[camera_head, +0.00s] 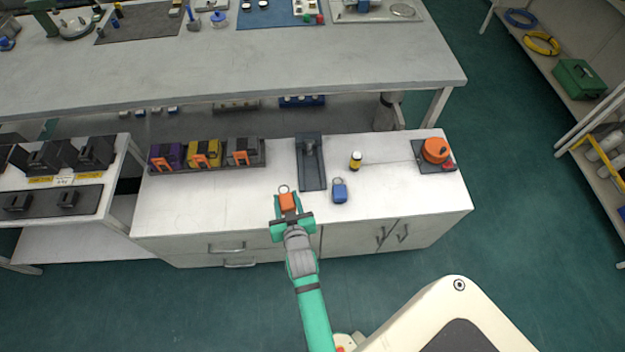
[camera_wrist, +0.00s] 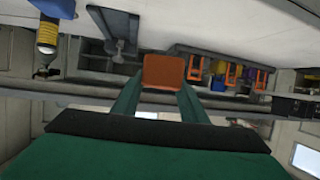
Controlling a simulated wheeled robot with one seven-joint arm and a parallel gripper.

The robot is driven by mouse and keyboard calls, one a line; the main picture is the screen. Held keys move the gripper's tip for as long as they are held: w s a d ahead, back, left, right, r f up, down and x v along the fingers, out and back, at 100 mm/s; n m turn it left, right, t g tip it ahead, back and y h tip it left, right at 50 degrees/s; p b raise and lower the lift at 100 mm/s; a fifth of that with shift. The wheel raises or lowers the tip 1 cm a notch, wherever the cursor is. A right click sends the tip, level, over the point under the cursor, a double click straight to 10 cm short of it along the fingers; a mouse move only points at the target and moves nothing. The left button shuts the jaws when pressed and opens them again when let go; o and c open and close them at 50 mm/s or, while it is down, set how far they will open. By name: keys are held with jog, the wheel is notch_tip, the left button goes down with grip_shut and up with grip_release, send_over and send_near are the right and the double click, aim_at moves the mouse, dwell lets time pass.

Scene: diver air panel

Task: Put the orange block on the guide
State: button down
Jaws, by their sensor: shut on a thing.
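The orange block (camera_head: 287,202) is between the fingertips of my gripper (camera_head: 286,208), near the front edge of the white cabinet top. A small ring shows at its far end in the head view. In the wrist view the orange block (camera_wrist: 163,72) sits between the two green fingers (camera_wrist: 160,88), which are shut on it. A dark grey guide plate (camera_head: 311,172) with a raised piece near its far end lies on the cabinet top, beyond and right of the block, apart from it. This guide (camera_wrist: 118,32) also shows in the wrist view, left of the block.
A blue block with a ring (camera_head: 340,192) and a yellow-black cylinder (camera_head: 356,160) stand right of the guide. A rack (camera_head: 258,160) with purple, yellow and grey units is to the left. An orange knob (camera_head: 435,150) is far right.

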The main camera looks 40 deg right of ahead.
jog(key=s+d+r+m+h, duration=0.2)
jog(key=s+d+r, duration=0.1)
jog(key=d, duration=0.4)
send_over(312, 179)
jog(key=shift+g, duration=0.4)
notch_tip(312, 179, down, 9)
jog(key=shift+s, duration=0.1)
jog(key=shift+f, duration=1.7)
jog(key=shift+f, duration=0.15)
jog(key=c, duration=1.1)
grip_release()
jog(key=shift+f, duration=0.2)
